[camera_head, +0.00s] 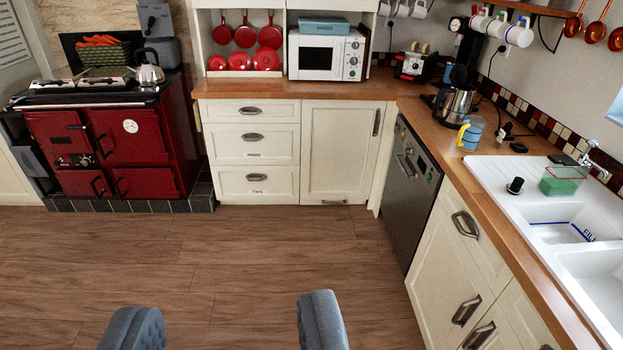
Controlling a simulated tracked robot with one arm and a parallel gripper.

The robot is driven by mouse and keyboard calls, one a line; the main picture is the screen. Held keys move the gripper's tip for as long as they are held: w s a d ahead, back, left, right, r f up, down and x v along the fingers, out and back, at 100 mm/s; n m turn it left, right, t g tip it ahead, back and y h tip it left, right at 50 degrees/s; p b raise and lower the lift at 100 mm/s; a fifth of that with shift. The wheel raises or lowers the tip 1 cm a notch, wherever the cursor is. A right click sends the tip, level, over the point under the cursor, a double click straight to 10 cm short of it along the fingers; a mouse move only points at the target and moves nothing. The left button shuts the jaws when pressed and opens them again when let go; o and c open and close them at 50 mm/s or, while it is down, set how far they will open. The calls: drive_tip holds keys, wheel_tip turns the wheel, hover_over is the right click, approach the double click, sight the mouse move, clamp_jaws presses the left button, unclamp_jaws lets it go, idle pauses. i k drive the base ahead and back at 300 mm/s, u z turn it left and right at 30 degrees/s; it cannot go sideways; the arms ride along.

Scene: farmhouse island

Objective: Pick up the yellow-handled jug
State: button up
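The yellow-handled jug (473,133) is small and bluish, with its yellow handle on its left side. It stands upright on the wooden counter at the right, just behind the white sink. My gripper (226,325) shows at the bottom of the view as two grey padded fingers set wide apart. It is open, with nothing between the fingers but the floor beyond. It is far from the jug, to its lower left in the picture.
The wooden counter (528,235) runs along the right above cream cabinets and a dishwasher (411,180). A kettle (453,105) stands behind the jug; a green-filled container (562,181) sits by the sink. A red stove (120,140) stands at left. The wooden floor (270,250) is clear.

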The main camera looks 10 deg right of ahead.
sight(472, 130)
drive_tip(key=z, duration=0.1)
drive_tip(key=i, duration=1.25)
drive_tip(key=z, duration=0.3)
drive_tip(key=i, duration=1.25)
drive_tip(key=z, duration=0.4)
drive_tip(key=i, duration=1.1)
drive_tip(key=z, duration=0.15)
